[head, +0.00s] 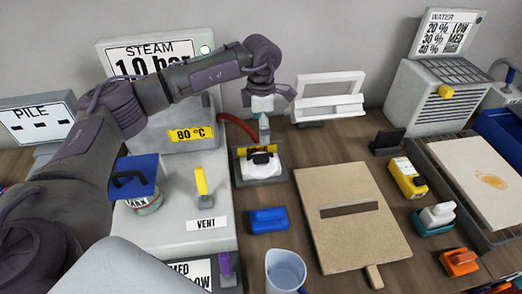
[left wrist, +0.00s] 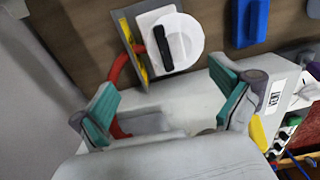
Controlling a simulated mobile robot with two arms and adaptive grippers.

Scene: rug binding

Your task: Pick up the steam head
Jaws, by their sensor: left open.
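The steam head (head: 261,167) is a white rounded piece with a black handle, resting on a dark holder with a yellow strip. A red hose (head: 238,124) runs behind it toward the steam station. My left gripper (head: 264,126) hangs just beyond the steam head in the head view, apart from it. In the left wrist view the steam head (left wrist: 184,42) lies past the open fingertips, near the top centre. My left gripper (left wrist: 168,88) is open, with green pads and nothing between them. My right gripper is not in view.
The grey steam station (head: 175,215) with a yellow lever stands left of the holder. A blue block (head: 269,220) lies in front. A tan board (head: 350,230) lies to the right. A white frame (head: 330,97) stands behind. A clear jug (head: 286,271) is at the front.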

